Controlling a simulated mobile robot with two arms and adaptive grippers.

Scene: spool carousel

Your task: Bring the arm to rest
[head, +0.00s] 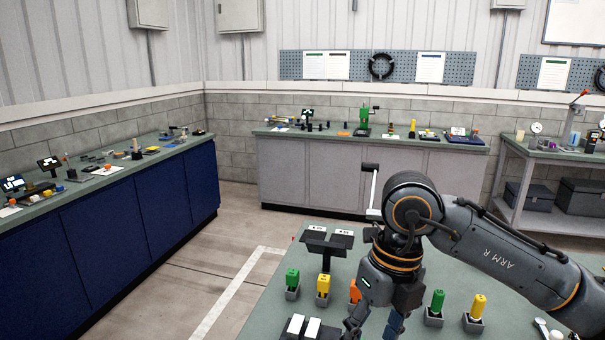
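My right arm (515,262), marked "ARM R", reaches in from the right over the green-grey table (262,318). Its wrist bends down at the middle of the table. My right gripper (372,328) points down at the bottom edge of the view. Its fingertips are partly cut off, so I cannot tell whether it is open or shut. It partly covers an orange piece (355,291) and a blue piece (396,322). My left arm and gripper are out of view.
Green (292,278) and yellow (323,285) pieces stand in grey holders at left; another green (437,300) and yellow (478,306) stand at right. A black stand (326,247) with white labels is behind. Benches line the walls beyond open floor.

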